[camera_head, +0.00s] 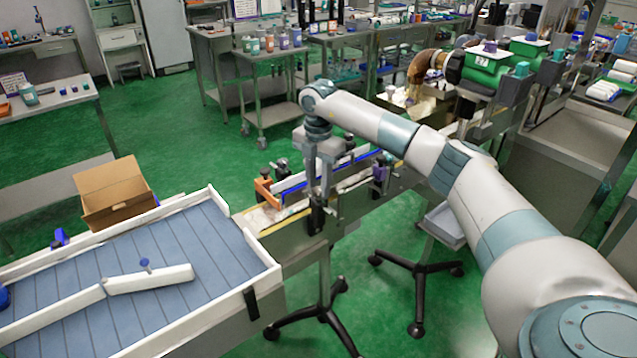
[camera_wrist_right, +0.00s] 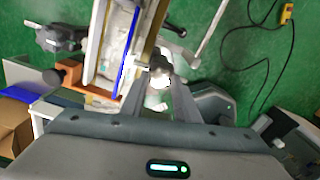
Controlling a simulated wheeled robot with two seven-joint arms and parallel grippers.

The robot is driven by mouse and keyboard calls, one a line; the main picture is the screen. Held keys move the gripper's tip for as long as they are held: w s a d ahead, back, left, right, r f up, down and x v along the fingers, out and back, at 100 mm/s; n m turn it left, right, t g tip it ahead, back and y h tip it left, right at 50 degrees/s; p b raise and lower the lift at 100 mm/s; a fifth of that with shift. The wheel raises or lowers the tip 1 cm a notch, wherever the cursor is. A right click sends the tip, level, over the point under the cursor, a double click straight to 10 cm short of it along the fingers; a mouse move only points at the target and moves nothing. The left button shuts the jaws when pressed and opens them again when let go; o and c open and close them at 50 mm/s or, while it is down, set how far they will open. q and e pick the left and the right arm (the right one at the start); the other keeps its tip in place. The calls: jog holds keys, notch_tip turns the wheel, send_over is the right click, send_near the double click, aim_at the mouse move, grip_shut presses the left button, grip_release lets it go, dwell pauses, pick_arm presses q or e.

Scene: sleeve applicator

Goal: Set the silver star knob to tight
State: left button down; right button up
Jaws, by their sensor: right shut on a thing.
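The silver star knob (camera_wrist_right: 160,68) shows between the fingertips of my right gripper in the right wrist view, beside the conveyor rail. My right gripper (camera_wrist_right: 160,80) is shut on it, and the fingers cover its sides. In the head view my right arm reaches in from the right, and the right gripper (camera_head: 318,192) points down at the near side of the narrow conveyor (camera_head: 290,238). The knob itself is hidden there by the gripper. The setting of the knob cannot be read. My left gripper is not in view.
Blue-edged guide rails (camera_head: 290,183) and an orange block (camera_head: 267,190) stand close to the gripper. A dark knob (camera_wrist_right: 60,38) sits across the conveyor. A white-walled table (camera_head: 180,235) lies at left, with an open cardboard box (camera_head: 115,195) behind it. Green bottle-handling machinery stands at back right.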

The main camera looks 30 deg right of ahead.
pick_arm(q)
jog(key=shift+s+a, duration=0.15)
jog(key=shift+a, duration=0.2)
pick_arm(e)
jog(key=shift+r+m, duration=0.15)
jog(key=shift+m, duration=1.15)
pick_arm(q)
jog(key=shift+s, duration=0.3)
pick_arm(e)
jog(key=o, duration=1)
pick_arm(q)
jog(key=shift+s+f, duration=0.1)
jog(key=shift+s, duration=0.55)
pick_arm(e)
jog(key=shift+o, duration=0.2)
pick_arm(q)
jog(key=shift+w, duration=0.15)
